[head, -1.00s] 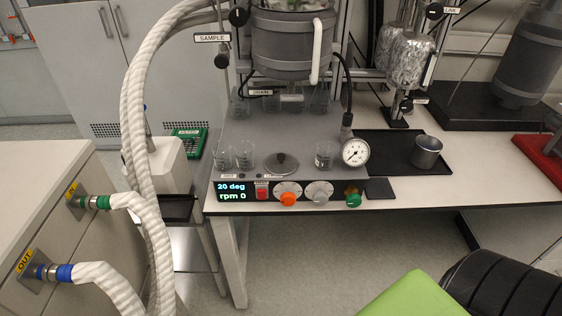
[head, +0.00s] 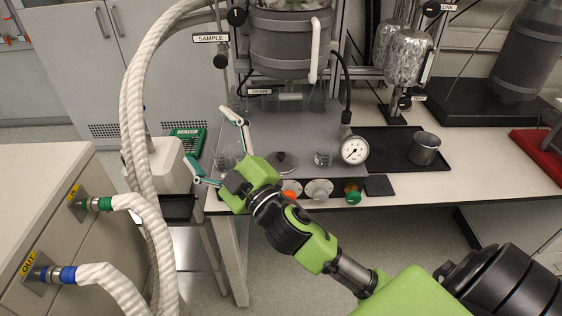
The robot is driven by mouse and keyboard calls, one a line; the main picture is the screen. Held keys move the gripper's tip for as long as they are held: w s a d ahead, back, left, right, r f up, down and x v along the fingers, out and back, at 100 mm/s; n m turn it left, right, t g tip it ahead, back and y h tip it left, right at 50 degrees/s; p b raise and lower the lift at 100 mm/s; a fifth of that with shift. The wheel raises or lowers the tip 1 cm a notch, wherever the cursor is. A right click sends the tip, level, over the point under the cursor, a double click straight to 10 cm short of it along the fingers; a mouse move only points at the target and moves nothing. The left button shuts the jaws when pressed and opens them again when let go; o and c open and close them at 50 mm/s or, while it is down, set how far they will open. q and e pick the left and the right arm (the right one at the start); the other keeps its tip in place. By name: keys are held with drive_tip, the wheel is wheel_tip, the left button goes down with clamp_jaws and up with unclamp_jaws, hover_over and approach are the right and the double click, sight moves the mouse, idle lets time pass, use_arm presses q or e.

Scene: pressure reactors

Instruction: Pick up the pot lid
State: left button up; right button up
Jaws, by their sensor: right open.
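The pot lid (head: 286,166), a grey disc with a dark knob, lies flat on the reactor's grey base plate in the head view. My right gripper (head: 205,134) is open, its two fingers spread and pointing to the upper left. It appears over the left front part of the base, left of the lid, with no contact visible. The gripper body and wrist cover the display and pass close to the lid's lower left edge in the picture. My left gripper is not in view.
A glass beaker (head: 324,153) and a pressure gauge (head: 354,150) stand right of the lid. Another beaker (head: 226,157) shows between my right fingers. The reactor pot (head: 290,45) hangs behind. A metal cup (head: 424,149) sits on a black tray (head: 385,142). White hoses rise at left.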

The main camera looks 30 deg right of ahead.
drive_tip(key=a+r+n+g+y, duration=0.1)
drive_tip(key=a+r+n+y, duration=0.7)
drive_tip(key=n+y, duration=0.25)
drive_tip(key=s+a+n+g+y, duration=0.2)
drive_tip(key=a+n+g+y, duration=0.15)
drive_tip(key=n, duration=0.25)
drive_tip(key=n+g+h, duration=0.9)
drive_tip(key=g+h, duration=0.4)
drive_tip(key=h, duration=0.4)
approach(281, 154)
drive_tip(key=p+x, duration=0.1)
drive_tip(key=x, duration=0.4)
drive_tip(key=shift+s+d+p, duration=0.15)
drive_tip(key=shift+p, duration=0.25)
drive_tip(key=shift+f, duration=0.3)
drive_tip(key=p+x, duration=0.1)
drive_tip(key=x, duration=0.1)
drive_tip(key=p+x, duration=0.1)
drive_tip(key=shift+w+f, duration=0.45)
drive_tip(key=shift+f, duration=0.3)
